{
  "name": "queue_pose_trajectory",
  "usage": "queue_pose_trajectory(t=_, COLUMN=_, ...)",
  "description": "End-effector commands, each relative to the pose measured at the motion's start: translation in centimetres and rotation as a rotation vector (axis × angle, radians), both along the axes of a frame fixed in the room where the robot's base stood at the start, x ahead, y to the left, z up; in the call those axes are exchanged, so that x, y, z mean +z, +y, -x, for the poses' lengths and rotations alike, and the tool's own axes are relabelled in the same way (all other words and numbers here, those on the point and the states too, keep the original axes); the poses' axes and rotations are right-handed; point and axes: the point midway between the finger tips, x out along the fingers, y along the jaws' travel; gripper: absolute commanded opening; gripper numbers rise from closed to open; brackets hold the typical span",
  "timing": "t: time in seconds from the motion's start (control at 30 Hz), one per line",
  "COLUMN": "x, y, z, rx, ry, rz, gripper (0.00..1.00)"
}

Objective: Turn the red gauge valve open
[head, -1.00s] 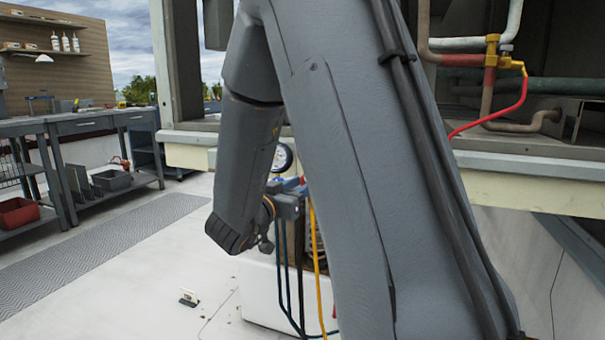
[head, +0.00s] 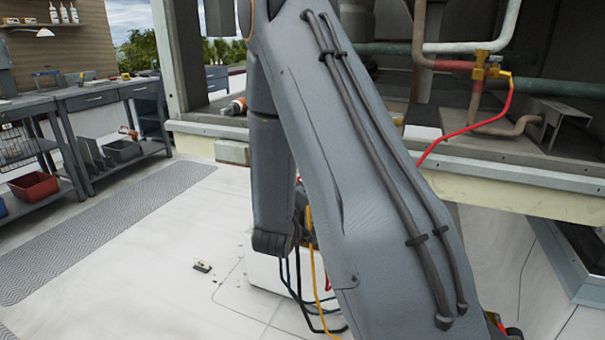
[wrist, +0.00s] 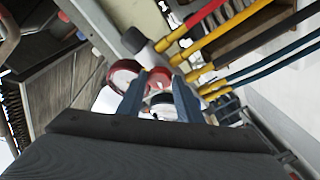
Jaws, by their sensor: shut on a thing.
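In the wrist view my gripper (wrist: 158,82) shows as two blue-grey fingers with a small gap between them. A red part, which looks like the red gauge valve (wrist: 159,75), sits between the fingertips, and the fingers are closed on it. Its turned angle is hard to tell. A red-rimmed round gauge (wrist: 122,73) is just left of the fingers. A pale round dial (wrist: 162,99) shows partly between them. In the head view my arm hides the gripper, the valve and the gauges.
Red, yellow and blue hoses (wrist: 225,45) run beside the gripper at right. In the head view, hoses (head: 312,270) hang below my arm. A pipe with a brass valve (head: 486,68) and red hose is at upper right. A workbench (head: 95,95) stands left; the floor between is mostly clear.

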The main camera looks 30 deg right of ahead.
Motion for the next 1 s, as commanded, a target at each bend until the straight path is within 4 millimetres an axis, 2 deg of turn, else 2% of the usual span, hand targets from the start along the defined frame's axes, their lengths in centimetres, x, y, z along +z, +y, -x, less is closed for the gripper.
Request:
queue_pose_trajectory(t=0.03, x=0.50, y=-0.11, z=0.24, rx=0.013, ry=0.037, rz=0.021, gripper=0.10)
queue_pose_trajectory(t=0.5, x=0.72, y=-0.31, z=0.30, rx=0.152, ry=0.355, rz=0.236, gripper=0.10)
queue_pose_trajectory(t=1.0, x=0.61, y=-0.38, z=0.21, rx=0.219, ry=0.512, rz=0.341, gripper=0.10)
